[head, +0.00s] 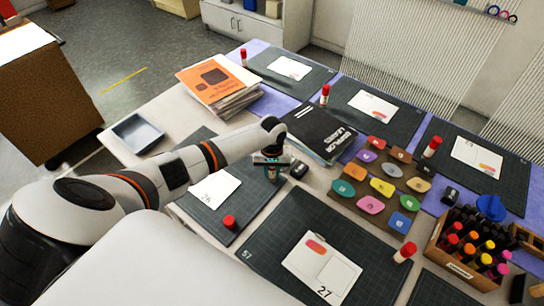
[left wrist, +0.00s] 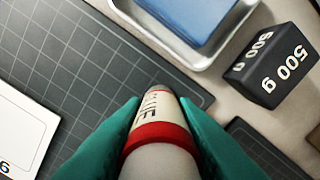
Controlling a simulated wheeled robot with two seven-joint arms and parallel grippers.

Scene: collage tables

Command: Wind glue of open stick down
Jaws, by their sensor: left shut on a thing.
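My left gripper (head: 271,173) is shut on a glue stick above the left front cutting mat (head: 262,192). In the left wrist view, its green fingers (left wrist: 160,112) clasp the stick (left wrist: 155,136) on both sides. A loose red cap (head: 229,222) stands on the same mat, near a white card (head: 213,188). My right gripper is not in view.
A black 500 g weight (left wrist: 271,62) and a metal tray (left wrist: 213,57) with a blue block lie beyond the stick. Capped glue sticks (head: 404,252) stand or lie on other mats. A wooden crate of bottles (head: 459,268) is at right. Books (head: 318,134) lie behind the gripper.

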